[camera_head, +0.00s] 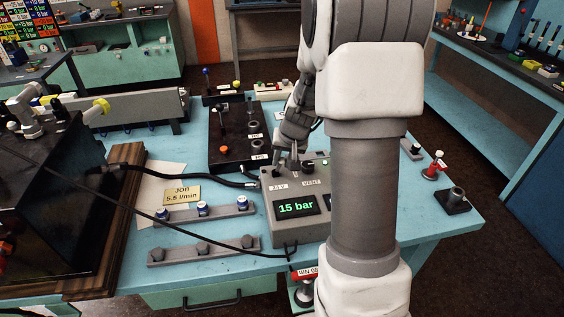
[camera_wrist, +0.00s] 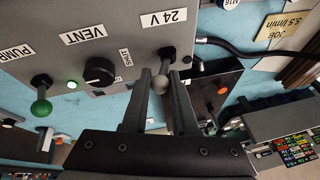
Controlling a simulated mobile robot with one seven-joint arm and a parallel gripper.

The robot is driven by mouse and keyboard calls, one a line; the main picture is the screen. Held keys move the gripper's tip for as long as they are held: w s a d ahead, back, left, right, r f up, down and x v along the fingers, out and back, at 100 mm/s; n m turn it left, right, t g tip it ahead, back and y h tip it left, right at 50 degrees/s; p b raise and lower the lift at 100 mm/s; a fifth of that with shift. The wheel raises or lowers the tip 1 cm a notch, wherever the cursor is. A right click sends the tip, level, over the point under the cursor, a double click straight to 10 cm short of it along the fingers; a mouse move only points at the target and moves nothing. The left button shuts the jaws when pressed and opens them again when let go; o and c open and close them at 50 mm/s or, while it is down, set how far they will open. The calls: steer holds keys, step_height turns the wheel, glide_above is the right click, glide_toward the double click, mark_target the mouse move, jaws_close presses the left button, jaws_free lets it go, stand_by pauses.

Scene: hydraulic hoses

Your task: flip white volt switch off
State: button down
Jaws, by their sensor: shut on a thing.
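The grey control box (camera_head: 265,205) stands on the blue table, with a display reading 15 bar (camera_head: 296,207). In the wrist view, the white-knobbed switch (camera_wrist: 160,85) stands by the 24 V label (camera_wrist: 164,19) on the box's top panel. My gripper (camera_wrist: 160,76) has one finger on each side of the switch lever and is shut on it. In the head view, my gripper (camera_head: 287,161) reaches down to the box top near the 24 V label (camera_head: 278,187); the switch is hard to make out there.
Beside the switch are a black VENT/SHUT knob (camera_wrist: 99,71), a green-knobbed PUMP switch (camera_wrist: 41,106) and a lit green lamp (camera_wrist: 72,86). A black valve block (camera_head: 228,130) stands behind the box. Black hoses (camera_head: 215,178) run to its left. My arm hides the box's right side.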

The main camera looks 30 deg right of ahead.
steer(key=c, duration=0.7)
jaws_free()
steer(key=v, duration=1.7)
steer(key=shift+r+p, duration=0.25)
steer(key=shift+p, duration=0.15)
steer(key=shift+s, duration=0.1)
steer(key=s+a+r+n, duration=0.3)
steer(key=s+a+n, duration=0.2)
steer(key=s+a, duration=1)
steer(key=s, duration=0.2)
steer(key=shift+s+n+t, duration=0.35)
steer(key=shift+n+t, duration=0.05)
